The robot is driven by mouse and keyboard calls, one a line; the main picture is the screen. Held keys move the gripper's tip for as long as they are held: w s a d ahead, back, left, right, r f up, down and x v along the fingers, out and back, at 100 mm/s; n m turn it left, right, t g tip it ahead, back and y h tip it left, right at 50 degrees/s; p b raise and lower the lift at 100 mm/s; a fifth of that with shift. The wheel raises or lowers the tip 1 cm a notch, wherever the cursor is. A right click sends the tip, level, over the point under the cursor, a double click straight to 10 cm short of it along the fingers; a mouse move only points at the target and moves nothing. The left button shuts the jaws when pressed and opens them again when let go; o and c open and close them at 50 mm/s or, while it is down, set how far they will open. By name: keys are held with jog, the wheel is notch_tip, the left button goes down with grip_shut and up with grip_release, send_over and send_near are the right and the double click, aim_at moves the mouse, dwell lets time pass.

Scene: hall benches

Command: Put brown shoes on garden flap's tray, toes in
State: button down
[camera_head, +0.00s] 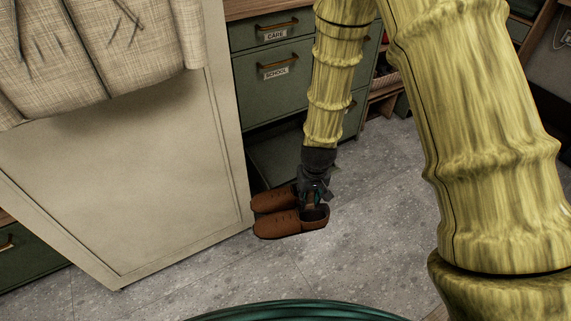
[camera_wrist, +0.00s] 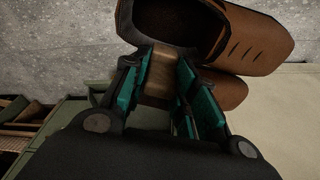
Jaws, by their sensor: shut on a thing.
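The pair of brown shoes shows in the head view, the nearer shoe (camera_head: 280,228) beside the farther one (camera_head: 272,200), toes pointing left. In the wrist view, the nearer shoe (camera_wrist: 262,42) fills the top, with its dark opening facing me, and part of the other shows below. My gripper (camera_head: 314,198) is shut on the shoes at the heel end; a tan-brown strip sits between its teal fingers in the wrist view (camera_wrist: 160,85). An open green flap (camera_head: 285,160) is low in the cabinet behind the shoes. Its label is not visible, and my wrist partly covers it.
Green drawers labelled CARE (camera_head: 275,36) and SCHOOL (camera_head: 275,73) are above the flap. A large beige panel (camera_head: 130,180) with cloth (camera_head: 90,55) over its top stands left, close to the shoe toes. Grey floor (camera_head: 350,250) is clear at front and right.

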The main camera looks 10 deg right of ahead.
aim_at(288, 205)
jog(key=f+b, duration=0.2)
jog(key=f, duration=0.1)
jog(key=w+a+f+b, duration=0.1)
jog(key=f, duration=0.1)
jog(key=shift+f+b, duration=0.15)
jog(key=shift+b, duration=0.25)
jog(key=shift+w+a+f+b, duration=0.3)
jog(key=shift+w+f+b, duration=0.05)
jog(key=shift+f, duration=0.15)
jog(key=shift+w+f, duration=0.15)
jog(key=shift+w, duration=0.05)
jog(key=shift+m, duration=0.3)
jog(key=shift+d+f+m, duration=0.1)
jog(key=shift+f+m, duration=0.05)
jog(key=shift+m, duration=0.45)
